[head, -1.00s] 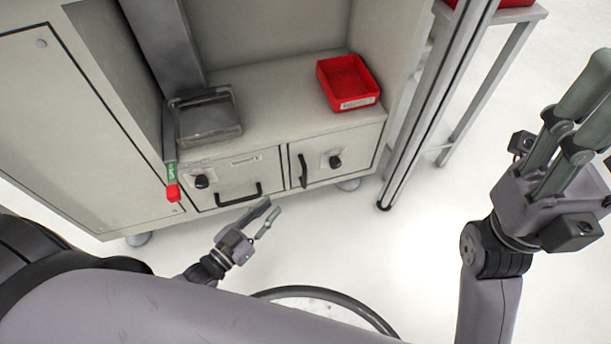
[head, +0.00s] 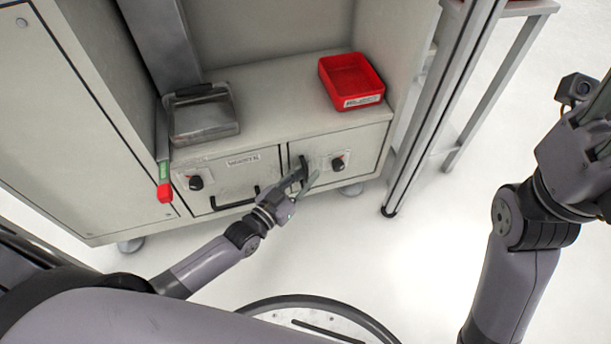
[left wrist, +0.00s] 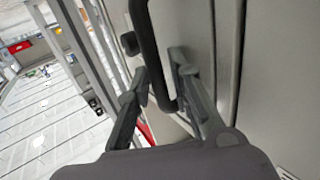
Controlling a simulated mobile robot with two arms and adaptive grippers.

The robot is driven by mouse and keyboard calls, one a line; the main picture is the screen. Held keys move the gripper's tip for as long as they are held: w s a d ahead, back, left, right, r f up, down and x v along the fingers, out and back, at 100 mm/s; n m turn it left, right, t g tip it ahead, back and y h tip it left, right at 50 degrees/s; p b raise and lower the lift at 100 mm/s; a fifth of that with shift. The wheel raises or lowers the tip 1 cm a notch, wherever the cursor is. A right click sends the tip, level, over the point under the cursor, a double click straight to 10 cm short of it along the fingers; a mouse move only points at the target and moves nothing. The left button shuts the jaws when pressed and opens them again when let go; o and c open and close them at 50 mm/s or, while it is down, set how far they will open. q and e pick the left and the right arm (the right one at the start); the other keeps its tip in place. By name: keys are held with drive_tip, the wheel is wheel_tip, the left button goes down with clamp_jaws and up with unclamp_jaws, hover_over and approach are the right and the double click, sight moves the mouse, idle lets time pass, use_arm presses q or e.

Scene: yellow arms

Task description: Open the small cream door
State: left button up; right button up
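The small cream door (head: 358,152) is the right front of the cabinet's lower part, with a dark knob (head: 338,164) and a black upright handle (head: 303,168). It looks closed. My left gripper (head: 308,180) is at this handle and partly covers it. In the left wrist view the black handle (left wrist: 152,55) runs between the two fingers of my left gripper (left wrist: 160,70). The fingers stand apart on either side of it, without a clear grip. My right gripper (head: 590,150) is at the right edge, far from the door, its fingers largely cut off.
Left of the door is a wider drawer front (head: 225,178) with a horizontal black handle and a knob. A red bin (head: 351,98) and a grey tray (head: 204,132) sit on the ledge above. A metal post (head: 425,135) stands to the right. The floor in front is clear.

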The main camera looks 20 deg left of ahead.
use_arm(q)
drive_tip(key=shift+c, duration=0.5)
clamp_jaws()
